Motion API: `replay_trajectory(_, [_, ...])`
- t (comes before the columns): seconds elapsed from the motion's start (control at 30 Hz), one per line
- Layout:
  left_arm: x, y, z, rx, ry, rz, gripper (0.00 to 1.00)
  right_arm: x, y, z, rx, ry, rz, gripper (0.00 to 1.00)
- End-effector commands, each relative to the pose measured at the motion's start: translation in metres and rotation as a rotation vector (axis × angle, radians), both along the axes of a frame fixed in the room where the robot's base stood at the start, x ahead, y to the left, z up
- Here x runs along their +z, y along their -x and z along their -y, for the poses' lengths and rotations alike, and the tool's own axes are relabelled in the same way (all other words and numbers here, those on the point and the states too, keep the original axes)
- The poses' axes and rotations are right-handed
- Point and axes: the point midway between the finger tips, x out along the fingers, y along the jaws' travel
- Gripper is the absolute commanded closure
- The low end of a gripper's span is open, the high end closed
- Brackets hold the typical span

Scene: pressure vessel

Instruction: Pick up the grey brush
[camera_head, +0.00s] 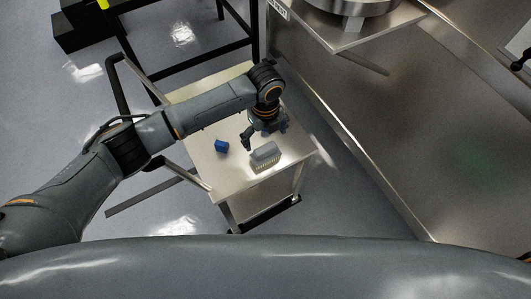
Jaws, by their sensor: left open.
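The grey brush (266,153) lies on the small metal cart (222,180), near the cart's right side, with its pale bristles showing along its lower edge. My left gripper (262,137) reaches in from the left and hangs just above and behind the brush. Its fingers point downward and are spread open, with nothing seen between them. I cannot tell from this angle whether a finger touches the brush. My right gripper is not in view.
A small blue block (221,146) lies on the cart, left of the brush. A large metal vessel wall (430,120) stands to the right. A black frame (190,60) and black steps (85,25) are behind.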

Motion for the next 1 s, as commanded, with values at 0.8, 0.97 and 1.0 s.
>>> replay_trajectory(0.8, [-0.060,-0.003,-0.003,0.000,0.000,0.002,0.08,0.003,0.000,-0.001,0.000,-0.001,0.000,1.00])
replay_trajectory(0.97, [-0.060,-0.003,-0.003,0.000,0.000,0.002,0.40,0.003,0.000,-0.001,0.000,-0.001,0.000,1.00])
replay_trajectory(1.0, [-0.060,-0.003,-0.003,0.000,0.000,0.002,0.48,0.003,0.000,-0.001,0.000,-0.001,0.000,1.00])
